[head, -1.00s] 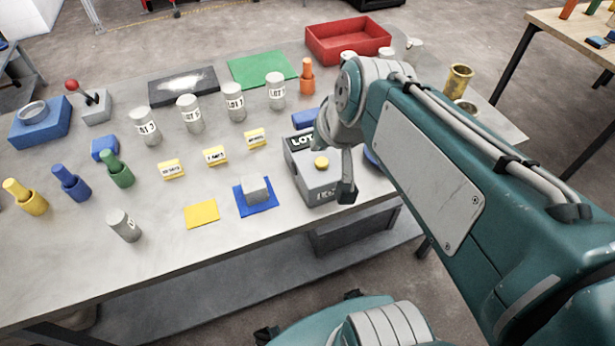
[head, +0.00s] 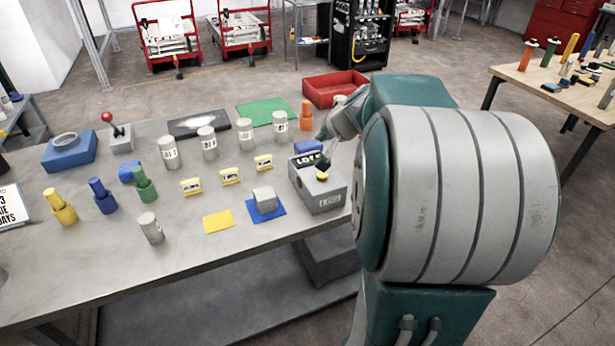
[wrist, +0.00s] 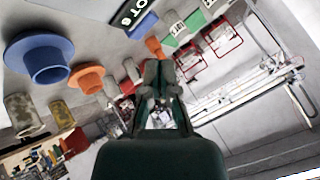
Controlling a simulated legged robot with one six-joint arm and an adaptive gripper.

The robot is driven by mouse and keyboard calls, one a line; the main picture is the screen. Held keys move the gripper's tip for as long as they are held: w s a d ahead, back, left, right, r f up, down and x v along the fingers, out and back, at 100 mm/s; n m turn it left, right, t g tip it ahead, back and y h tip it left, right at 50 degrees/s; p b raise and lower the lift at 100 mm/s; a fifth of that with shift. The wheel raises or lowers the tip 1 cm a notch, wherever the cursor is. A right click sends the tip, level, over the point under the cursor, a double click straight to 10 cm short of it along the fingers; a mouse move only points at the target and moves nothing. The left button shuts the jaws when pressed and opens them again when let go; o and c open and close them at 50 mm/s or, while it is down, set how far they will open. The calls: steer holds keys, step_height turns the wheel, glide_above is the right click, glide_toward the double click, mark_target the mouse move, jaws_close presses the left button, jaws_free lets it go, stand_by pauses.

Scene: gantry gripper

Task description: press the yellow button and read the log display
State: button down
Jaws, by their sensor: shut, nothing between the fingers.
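The grey box (head: 318,195) stands at the right part of the table. The yellow button (head: 322,176) is on its top. The dark log display (head: 308,159) at its back reads "LOT" and a character too small to be sure of. It also shows, tilted, at the top of the wrist view (wrist: 130,16). My gripper (head: 323,165) is shut and empty, tip down at the button; whether it touches or presses it, I cannot tell. My gripper (wrist: 158,88) also shows in the wrist view, where the button is hidden.
Labelled canisters (head: 208,143) and yellow tags (head: 230,176) stand left of the box. A grey cube sits on a blue mat (head: 276,212) beside it. An orange peg (head: 306,115) and red tray (head: 335,88) are behind. My arm hides the table's right end.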

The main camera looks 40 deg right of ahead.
steer(key=d, duration=0.2)
glide_above(323, 176)
steer(key=f, duration=0.5)
steer(key=shift+w+a, duration=0.15)
steer(key=shift+a, duration=0.2)
steer(key=f, duration=0.1)
steer(key=d+f, duration=0.1)
steer(key=f, duration=0.1)
steer(key=shift+d+f, duration=0.2)
steer(key=shift+f, duration=0.25)
steer(key=shift+a, duration=0.5)
steer(key=shift+d, duration=0.3)
steer(key=shift+a, duration=0.15)
steer(key=shift+f, duration=0.2)
